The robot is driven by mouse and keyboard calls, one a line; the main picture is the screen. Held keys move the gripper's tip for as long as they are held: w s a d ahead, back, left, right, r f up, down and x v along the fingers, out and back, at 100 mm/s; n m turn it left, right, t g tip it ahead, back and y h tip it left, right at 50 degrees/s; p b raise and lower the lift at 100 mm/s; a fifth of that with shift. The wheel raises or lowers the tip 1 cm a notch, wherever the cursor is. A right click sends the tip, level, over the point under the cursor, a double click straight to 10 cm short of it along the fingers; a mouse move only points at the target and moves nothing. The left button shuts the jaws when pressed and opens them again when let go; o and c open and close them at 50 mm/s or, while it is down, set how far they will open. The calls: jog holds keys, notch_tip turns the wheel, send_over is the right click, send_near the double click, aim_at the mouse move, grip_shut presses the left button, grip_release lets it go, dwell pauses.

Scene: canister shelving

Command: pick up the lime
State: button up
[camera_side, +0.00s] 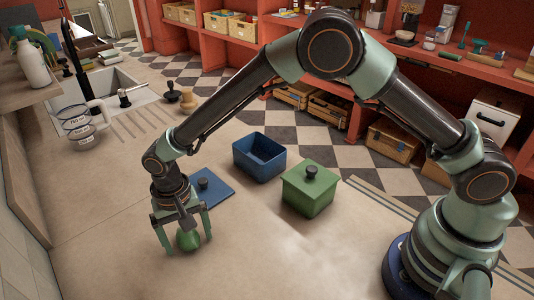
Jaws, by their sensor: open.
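The lime (188,240) is a round green fruit on the beige counter at the lower left. My gripper (182,245) points down over it, with its two fingers spread, one on the left and one on the right of the lime. The jaws are open, and the lime appears to rest on the counter between them. Part of the lime's top is hidden by my gripper. I cannot tell whether either finger touches it.
A blue lid (217,193) with a dark knob lies just behind my gripper. An open blue box (260,158) and a lidded green box (309,190) stand to the right. A measuring jug (78,124) and sink are behind left. The front counter is clear.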

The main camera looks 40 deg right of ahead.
jog(key=c, duration=1.5)
